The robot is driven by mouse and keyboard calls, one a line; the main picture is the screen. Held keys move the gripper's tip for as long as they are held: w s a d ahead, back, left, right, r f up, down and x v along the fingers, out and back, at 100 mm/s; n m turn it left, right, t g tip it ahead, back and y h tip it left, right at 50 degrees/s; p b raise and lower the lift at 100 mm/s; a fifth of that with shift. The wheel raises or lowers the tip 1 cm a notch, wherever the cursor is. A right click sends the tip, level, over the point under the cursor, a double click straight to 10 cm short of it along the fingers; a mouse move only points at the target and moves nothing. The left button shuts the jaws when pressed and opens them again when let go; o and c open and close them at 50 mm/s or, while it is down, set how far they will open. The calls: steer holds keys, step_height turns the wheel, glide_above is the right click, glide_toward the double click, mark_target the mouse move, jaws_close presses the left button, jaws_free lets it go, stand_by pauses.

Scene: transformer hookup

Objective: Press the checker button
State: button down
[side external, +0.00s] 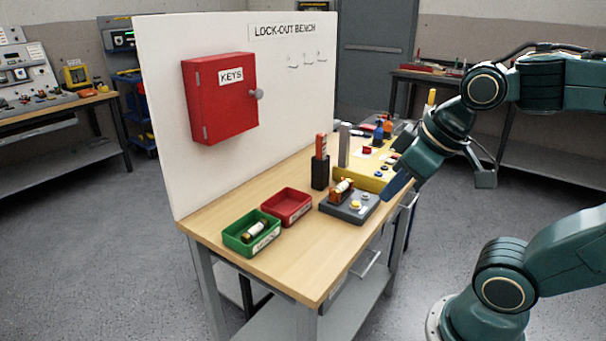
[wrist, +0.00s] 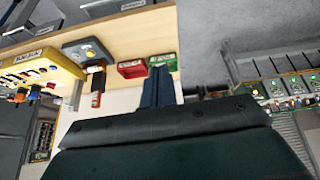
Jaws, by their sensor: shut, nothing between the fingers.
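The checker (side external: 338,211) is a dark grey box on the wooden bench. It has a round yellow button (side external: 355,205) on top, near its front edge, and a pale round part (side external: 366,196) beside it. A cream fuse with copper-coloured ends (side external: 344,186) sits at the back of the checker. My gripper (side external: 397,186) is shut and empty, to the right of the checker and apart from it, by the yellow box. In the wrist view my gripper (wrist: 158,84) shows its blue fingers together; the checker (wrist: 74,52) and its yellow button (wrist: 89,54) are at upper left.
A green bin (side external: 238,244) with a fuse inside and a red bin (side external: 272,209) stand left of the checker. A black holder (side external: 320,172) with an orange-red handle stands behind it. A yellow box (side external: 372,181) lies to the right. The bench's front left is clear.

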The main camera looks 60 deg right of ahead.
steer(key=w+d+f+n, duration=0.1)
steer(key=w+d+n, duration=0.1)
steer(key=w+d, duration=0.35)
steer(key=n+t+h, duration=0.3)
glide_above(359, 205)
step_height(359, 205, down, 11)
steer(key=shift+r, duration=0.2)
steer(key=shift+f, duration=0.15)
steer(key=shift+f, duration=4.3)
